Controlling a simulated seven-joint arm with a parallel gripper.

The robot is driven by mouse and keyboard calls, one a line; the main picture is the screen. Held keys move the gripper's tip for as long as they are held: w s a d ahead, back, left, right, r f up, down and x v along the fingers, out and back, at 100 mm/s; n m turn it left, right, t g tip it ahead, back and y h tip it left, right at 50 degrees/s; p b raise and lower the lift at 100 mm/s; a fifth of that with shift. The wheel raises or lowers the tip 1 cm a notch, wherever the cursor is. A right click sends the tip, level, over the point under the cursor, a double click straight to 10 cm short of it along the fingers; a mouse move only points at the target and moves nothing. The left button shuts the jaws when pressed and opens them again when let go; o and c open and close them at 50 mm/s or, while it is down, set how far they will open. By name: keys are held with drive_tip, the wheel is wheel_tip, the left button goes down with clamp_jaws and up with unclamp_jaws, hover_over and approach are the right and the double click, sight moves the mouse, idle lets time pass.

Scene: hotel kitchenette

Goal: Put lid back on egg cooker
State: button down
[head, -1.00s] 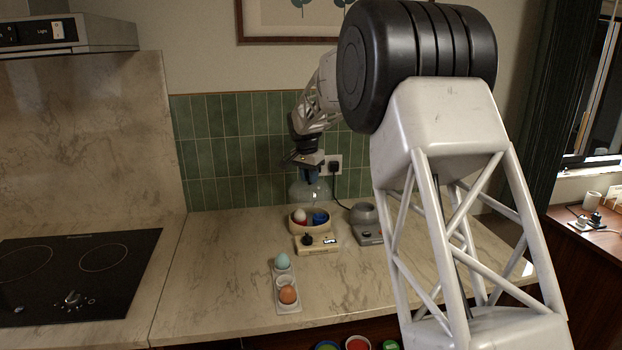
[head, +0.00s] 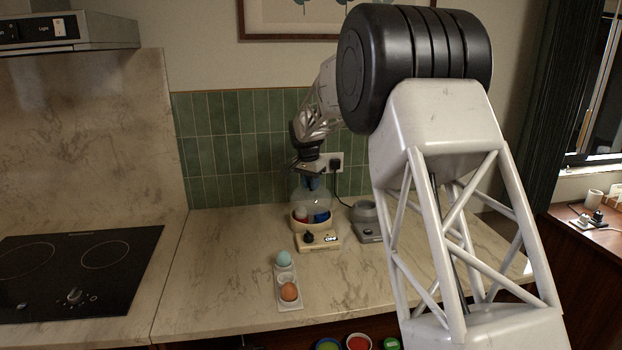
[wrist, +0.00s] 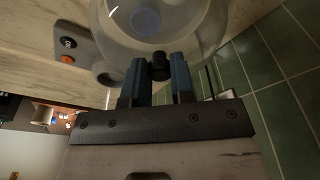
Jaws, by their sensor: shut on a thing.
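The clear dome lid (head: 308,195) hangs from my gripper (head: 312,181), directly over the cream egg cooker (head: 318,240). In the wrist view my gripper (wrist: 160,75) has its blue fingers shut on the black knob of the clear lid (wrist: 160,22). The cooker holds several eggs, among them a white-pink one (head: 301,214) and a blue one (head: 321,216), seen partly through the lid. The lid's lower edge is at or very near the cooker's rim. I cannot tell whether it touches.
A grey appliance (head: 368,232) stands close right of the cooker, with a cord to a wall socket (head: 335,162). An egg tray (head: 287,303) with a light blue egg (head: 284,258) and a brown egg (head: 289,291) lies in front. The counter's left part is clear up to the black hob (head: 80,275).

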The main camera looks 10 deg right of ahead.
drive_tip(key=shift+f, duration=1.55)
drive_tip(key=shift+f, duration=0.2)
idle(1.3)
drive_tip(key=c, duration=0.9)
unclamp_jaws()
drive_tip(key=shift+o, duration=0.5)
drive_tip(key=o, duration=0.4)
drive_tip(key=shift+r, duration=0.15)
drive_tip(key=shift+r, duration=3.3)
